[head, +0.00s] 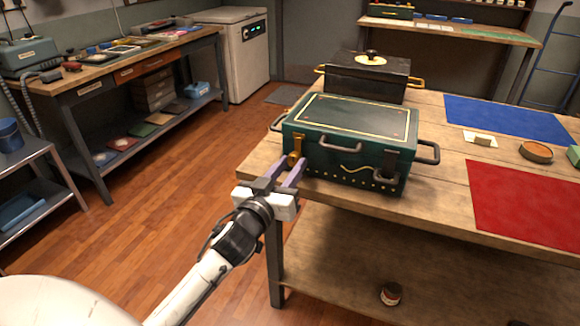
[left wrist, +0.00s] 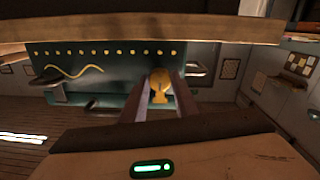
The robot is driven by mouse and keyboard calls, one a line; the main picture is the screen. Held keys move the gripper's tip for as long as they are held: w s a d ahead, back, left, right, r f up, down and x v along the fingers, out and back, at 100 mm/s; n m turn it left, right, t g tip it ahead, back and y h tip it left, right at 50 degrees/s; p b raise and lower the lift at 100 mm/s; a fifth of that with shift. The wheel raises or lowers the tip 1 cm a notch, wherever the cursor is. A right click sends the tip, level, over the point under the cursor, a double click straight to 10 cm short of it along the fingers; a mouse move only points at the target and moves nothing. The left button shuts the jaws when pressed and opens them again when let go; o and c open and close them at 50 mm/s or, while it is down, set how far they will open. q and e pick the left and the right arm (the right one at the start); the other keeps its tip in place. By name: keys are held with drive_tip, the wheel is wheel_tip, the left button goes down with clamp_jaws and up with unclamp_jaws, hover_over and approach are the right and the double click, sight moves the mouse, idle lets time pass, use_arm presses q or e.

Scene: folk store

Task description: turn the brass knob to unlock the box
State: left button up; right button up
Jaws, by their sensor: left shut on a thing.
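A dark green box (head: 350,122) with gold trim stands shut on the wooden table. Its brass knob (head: 296,159) sits on the front face near the left corner. In the left wrist view the knob (left wrist: 159,88) lies between my two fingers, in front of the green face (left wrist: 110,75). My left gripper (head: 291,172) reaches in from the left and is shut on the knob. A dark latch (head: 388,165) is on the right of the box's front. My right gripper is not in view.
A black box (head: 366,76) with a round knob on its lid stands behind the green box. A blue mat (head: 510,118) and a red mat (head: 525,200) lie to the right. The table's front edge (head: 420,225) runs just below the box.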

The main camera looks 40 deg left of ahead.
use_arm(q)
drive_tip(key=shift+m, duration=0.3)
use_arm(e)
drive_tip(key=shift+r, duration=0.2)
use_arm(q)
drive_tip(key=shift+r+m+p, duration=0.15)
drive_tip(key=shift+m+p, duration=0.9)
drive_tip(key=shift+m, duration=0.15)
drive_tip(key=m+p, duration=0.2)
drive_tip(key=m, duration=0.2)
drive_tip(key=shift+m+p, duration=0.5)
drive_tip(key=shift+m, duration=0.6)
drive_tip(key=m+p, duration=0.1)
drive_tip(key=m, duration=0.1)
drive_tip(key=shift+m, duration=0.3)
drive_tip(key=m, duration=0.4)
drive_tip(key=shift+p, duration=0.35)
drive_tip(key=shift+m, duration=0.8)
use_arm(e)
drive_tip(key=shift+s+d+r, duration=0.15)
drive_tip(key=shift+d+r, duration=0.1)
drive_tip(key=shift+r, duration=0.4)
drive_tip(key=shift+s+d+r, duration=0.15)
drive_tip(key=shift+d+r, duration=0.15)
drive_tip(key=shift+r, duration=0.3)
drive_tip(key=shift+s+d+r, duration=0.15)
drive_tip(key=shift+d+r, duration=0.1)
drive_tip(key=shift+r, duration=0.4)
use_arm(q)
drive_tip(key=shift+m, duration=0.3)
